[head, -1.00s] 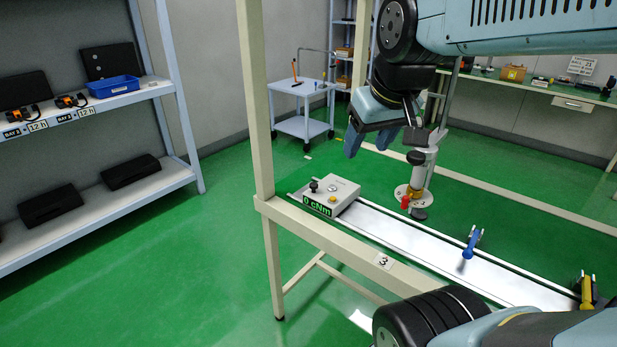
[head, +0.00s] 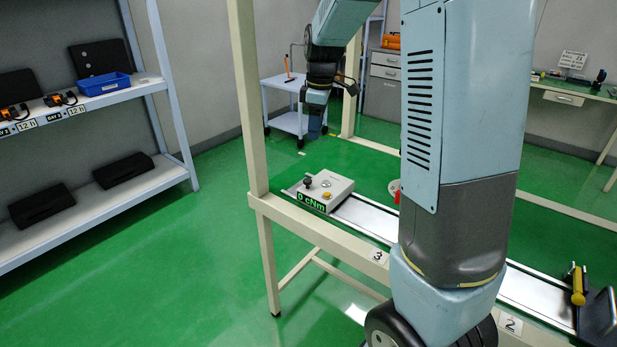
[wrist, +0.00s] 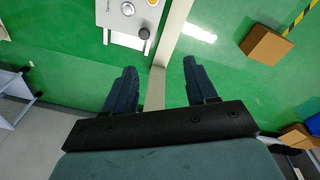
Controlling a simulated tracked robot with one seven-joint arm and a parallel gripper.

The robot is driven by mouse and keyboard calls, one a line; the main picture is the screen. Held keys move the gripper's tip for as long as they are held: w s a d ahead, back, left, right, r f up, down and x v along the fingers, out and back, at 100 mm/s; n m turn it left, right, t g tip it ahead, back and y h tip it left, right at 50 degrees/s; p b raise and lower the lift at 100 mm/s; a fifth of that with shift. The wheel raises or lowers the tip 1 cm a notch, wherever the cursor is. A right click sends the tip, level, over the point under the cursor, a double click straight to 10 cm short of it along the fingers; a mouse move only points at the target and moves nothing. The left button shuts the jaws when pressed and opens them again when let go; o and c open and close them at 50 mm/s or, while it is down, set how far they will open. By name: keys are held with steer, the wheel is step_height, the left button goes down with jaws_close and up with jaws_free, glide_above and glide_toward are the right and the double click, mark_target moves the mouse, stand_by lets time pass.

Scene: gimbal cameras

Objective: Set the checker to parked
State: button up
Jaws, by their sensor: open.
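The checker is a light grey box (head: 340,189) on the left end of the rail bench in the head view. Its green display (head: 308,201) reads 0 cNm. A black knob (head: 308,181) stands on its top, with a yellow button (head: 326,195) and a round grey dial beside it. In the wrist view the checker (wrist: 118,27) is at the top edge, partly cut off, with the black knob (wrist: 144,33) at its near corner. My gripper (head: 317,125) hangs above and behind the checker, pointing down. In the wrist view my gripper (wrist: 159,72) is open and empty, apart from the checker.
The bench's cream frame (head: 245,110) has an upright just left of the checker. A white rail (head: 365,217) runs right, partly hidden by my arm. A yellow-handled tool (head: 578,285) stands at the right. A shelf (head: 110,97) is at left, a trolley (head: 290,122) behind.

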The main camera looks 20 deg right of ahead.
steer(key=w+f+n, duration=0.3)
steer(key=w+f, duration=0.3)
steer(key=g, duration=0.1)
glide_toward(308, 179)
steer(key=shift+n+h, duration=0.3)
steer(key=f, duration=0.8)
steer(key=shift+s+a+f, duration=0.15)
steer(key=shift+a+f, duration=0.2)
jaws_close()
